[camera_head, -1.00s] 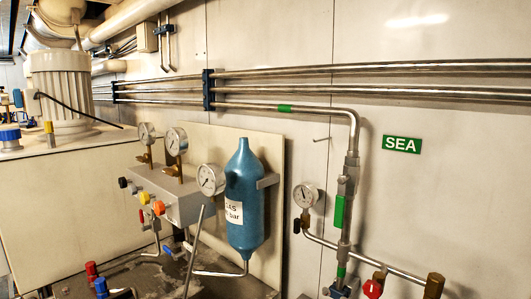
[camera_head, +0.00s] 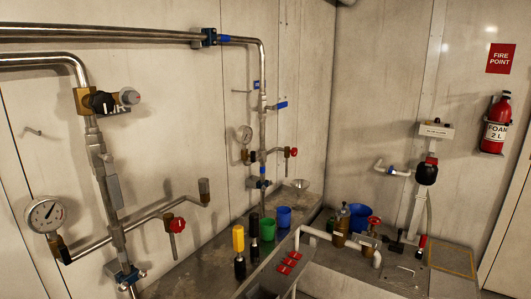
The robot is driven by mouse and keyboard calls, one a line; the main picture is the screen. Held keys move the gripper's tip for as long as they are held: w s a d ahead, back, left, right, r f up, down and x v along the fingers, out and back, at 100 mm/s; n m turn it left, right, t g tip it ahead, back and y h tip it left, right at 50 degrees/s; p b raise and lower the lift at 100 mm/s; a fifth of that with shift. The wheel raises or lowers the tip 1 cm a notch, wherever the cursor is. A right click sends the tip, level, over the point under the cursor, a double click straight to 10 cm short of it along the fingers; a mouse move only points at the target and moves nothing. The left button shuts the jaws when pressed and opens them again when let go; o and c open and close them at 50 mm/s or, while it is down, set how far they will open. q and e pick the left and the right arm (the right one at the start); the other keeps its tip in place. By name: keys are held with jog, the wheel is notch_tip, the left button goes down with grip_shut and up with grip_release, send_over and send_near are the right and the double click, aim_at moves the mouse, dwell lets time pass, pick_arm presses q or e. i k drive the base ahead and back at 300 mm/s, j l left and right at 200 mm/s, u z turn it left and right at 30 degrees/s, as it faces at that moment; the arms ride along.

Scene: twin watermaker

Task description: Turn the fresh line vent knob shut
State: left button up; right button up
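No label reading fresh is legible, so I cannot tell for sure which knob is the fresh line vent knob. A blue-marked pipe (camera_head: 262,60) comes down the wall near the corner. A small red knob (camera_head: 290,152) sits on a short branch to the right of that pipe, with a pressure gauge (camera_head: 244,134) to its left. A second red knob (camera_head: 177,225) is on the nearer line at left, to the right of a larger gauge (camera_head: 45,215). How far either knob is turned does not show. Neither of my grippers is in view.
A steel bench (camera_head: 205,262) runs below the pipes, holding yellow and black-handled tools (camera_head: 239,240), a green cup (camera_head: 267,229) and blue cups. A fire extinguisher (camera_head: 497,125) hangs at right.

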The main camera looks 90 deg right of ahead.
aim_at(294, 152)
jog(key=z, duration=3)
